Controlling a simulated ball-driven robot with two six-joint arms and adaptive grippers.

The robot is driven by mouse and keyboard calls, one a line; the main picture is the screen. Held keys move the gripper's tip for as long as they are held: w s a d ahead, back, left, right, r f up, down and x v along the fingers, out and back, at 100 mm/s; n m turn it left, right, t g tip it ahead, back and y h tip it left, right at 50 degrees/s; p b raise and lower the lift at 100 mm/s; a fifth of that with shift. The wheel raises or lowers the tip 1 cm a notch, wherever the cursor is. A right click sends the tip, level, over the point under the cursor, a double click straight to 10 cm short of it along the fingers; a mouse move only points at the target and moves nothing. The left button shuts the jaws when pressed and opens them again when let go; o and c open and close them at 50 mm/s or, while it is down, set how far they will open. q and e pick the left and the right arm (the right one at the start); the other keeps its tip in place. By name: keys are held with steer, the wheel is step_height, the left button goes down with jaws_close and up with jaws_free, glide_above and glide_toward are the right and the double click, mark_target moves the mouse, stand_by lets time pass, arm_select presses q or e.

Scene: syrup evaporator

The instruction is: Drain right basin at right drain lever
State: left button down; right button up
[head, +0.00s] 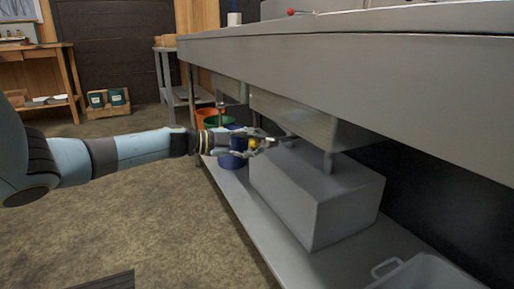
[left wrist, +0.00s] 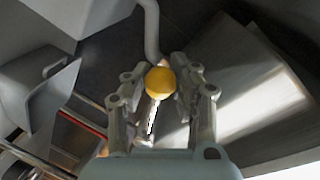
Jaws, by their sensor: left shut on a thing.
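A drain lever shows as a yellow ball knob (left wrist: 160,82) with a bent grey rod (left wrist: 151,35) in the left wrist view. The knob also shows in the head view (head: 254,143), under the long grey evaporator (head: 350,62). My left gripper (head: 268,144) reaches in from the left below the evaporator's edge. Its fingers lie on both sides of the knob in the left wrist view and are shut on the lever. Which basin this lever serves cannot be told. The basin's inside is hidden from this low angle. My right gripper is not in view.
A large grey box (head: 312,205) stands on the low shelf (head: 240,200) just right of and below my gripper. A blue container (head: 232,160) and green and orange buckets (head: 207,116) are behind it. A grey bin (head: 430,272) is at bottom right. The floor at left is clear.

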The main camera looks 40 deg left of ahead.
arm_select(q)
steer(key=shift+a+r+m+y+p, duration=0.3)
steer(key=shift+r+m+p, duration=0.25)
steer(key=shift+r+m, duration=0.2)
steer(key=shift+a+r+m, duration=0.1)
steer(key=shift+r+m, duration=0.1)
steer(key=shift+m, duration=0.15)
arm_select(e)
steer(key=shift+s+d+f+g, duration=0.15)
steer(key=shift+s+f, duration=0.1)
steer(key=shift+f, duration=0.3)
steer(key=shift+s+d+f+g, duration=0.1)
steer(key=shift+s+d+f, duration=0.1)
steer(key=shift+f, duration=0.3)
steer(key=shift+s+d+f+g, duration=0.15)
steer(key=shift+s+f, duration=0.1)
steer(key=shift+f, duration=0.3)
arm_select(q)
steer(key=c, duration=1.6)
jaws_free()
steer(key=o, duration=0.5)
steer(key=shift+s+a+r, duration=0.1)
steer(key=shift+s, duration=0.05)
steer(key=shift+c, duration=0.2)
steer(key=shift+o, duration=0.8)
steer(key=v, duration=1.1)
steer(key=shift+s, duration=0.35)
